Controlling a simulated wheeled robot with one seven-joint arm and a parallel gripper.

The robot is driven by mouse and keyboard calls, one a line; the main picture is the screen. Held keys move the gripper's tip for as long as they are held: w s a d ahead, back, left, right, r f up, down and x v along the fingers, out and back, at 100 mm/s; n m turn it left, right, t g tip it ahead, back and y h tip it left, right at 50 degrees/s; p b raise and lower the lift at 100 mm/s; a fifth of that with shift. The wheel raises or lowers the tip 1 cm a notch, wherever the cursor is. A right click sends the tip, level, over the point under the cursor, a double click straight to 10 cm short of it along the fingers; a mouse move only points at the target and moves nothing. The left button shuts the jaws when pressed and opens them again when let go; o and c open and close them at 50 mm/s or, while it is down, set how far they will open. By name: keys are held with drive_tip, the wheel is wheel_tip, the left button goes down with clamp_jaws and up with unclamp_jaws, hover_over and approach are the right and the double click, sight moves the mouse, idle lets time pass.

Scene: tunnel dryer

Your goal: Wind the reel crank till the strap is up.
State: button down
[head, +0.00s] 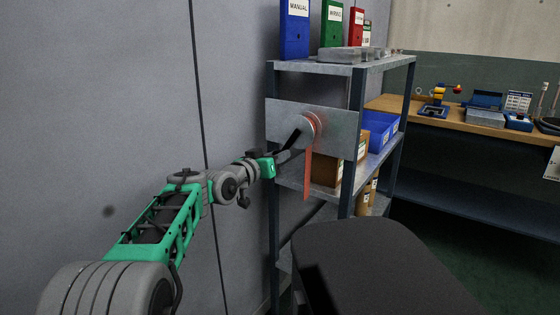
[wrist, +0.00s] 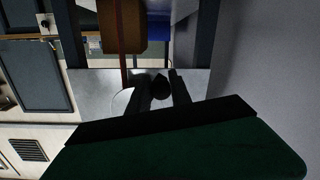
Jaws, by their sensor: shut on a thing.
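The reel (head: 314,124) is a round, pale disc with an orange edge, mounted on a grey metal plate (head: 345,122) on the shelf rack. An orange strap (head: 307,178) hangs down from it, past the shelf below. The strap also shows as a narrow band in the wrist view (wrist: 123,40). My gripper (head: 296,135) reaches the reel's face from the left. In the wrist view its dark fingers (wrist: 166,88) are closed around the dark crank knob (wrist: 160,81) in front of the plate. The fingers hide most of the crank.
The metal rack (head: 386,130) holds binders (head: 295,30) on top, and a blue bin (head: 382,132) and cardboard boxes (head: 326,171) lower down. A grey wall (head: 100,90) runs close along the left. A workbench (head: 470,125) with tools stands at the right.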

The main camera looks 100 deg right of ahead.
drive_tip(key=shift+s+a+r, duration=0.1)
drive_tip(key=shift+s+r, duration=0.05)
drive_tip(key=shift+r, duration=0.35)
drive_tip(key=c, duration=1.2)
unclamp_jaws()
drive_tip(key=shift+f, duration=0.1)
drive_tip(key=v, duration=0.8)
drive_tip(key=shift+f+p, duration=0.25)
drive_tip(key=shift+p, duration=0.05)
